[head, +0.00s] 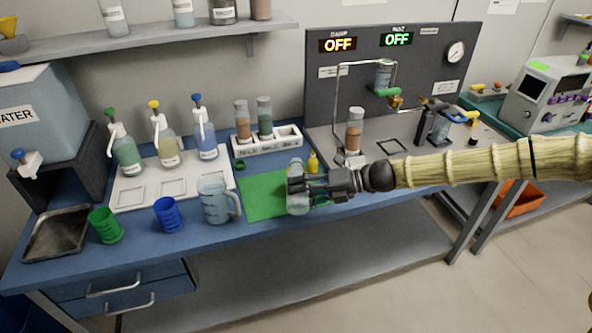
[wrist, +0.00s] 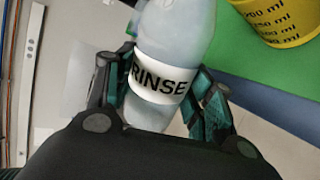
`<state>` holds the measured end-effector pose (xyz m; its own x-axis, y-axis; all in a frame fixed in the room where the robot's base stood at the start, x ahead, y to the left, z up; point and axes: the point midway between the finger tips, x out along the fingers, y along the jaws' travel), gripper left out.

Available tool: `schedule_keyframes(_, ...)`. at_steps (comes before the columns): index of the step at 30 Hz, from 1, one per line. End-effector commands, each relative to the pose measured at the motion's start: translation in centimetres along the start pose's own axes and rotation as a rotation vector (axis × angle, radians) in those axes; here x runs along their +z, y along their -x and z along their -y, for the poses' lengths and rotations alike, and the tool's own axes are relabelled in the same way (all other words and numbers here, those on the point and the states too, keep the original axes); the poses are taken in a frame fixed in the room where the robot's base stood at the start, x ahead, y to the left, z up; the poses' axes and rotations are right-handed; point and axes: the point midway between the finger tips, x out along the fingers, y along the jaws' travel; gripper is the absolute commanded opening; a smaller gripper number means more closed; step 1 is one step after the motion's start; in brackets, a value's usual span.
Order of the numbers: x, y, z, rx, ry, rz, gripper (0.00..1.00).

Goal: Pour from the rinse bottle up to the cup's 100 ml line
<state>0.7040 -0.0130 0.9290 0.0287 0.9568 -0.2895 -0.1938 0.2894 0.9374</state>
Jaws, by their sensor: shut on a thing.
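My gripper (head: 300,187) is shut on the rinse bottle (head: 297,205), a pale translucent bottle, over the green mat (head: 258,195). In the wrist view its white RINSE label (wrist: 160,80) shows between the fingers of my gripper (wrist: 163,95); its top end is out of frame. In the head view the bottle looks roughly upright, partly hidden by my gripper. A yellow cup (wrist: 283,25) with ml lines stands at the wrist view's upper right, apart from the bottle. Its inside and liquid level are not visible. A small yellow shape (head: 313,161) shows behind my gripper; I cannot tell whether it is that cup.
A jug (head: 215,202), blue cup (head: 168,214) and green cup (head: 105,225) stand left of the mat. Behind are a white tray (head: 190,187) with pump bottles and a white rack (head: 265,145) with two jars. The bench's front edge runs below my gripper.

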Motion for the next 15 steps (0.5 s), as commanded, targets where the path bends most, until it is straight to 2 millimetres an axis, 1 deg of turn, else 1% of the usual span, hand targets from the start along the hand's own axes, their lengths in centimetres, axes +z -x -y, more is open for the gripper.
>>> schedule_keyframes(15, 0.27, 0.20, -0.42, 0.001, -0.026, -0.007, 0.17)
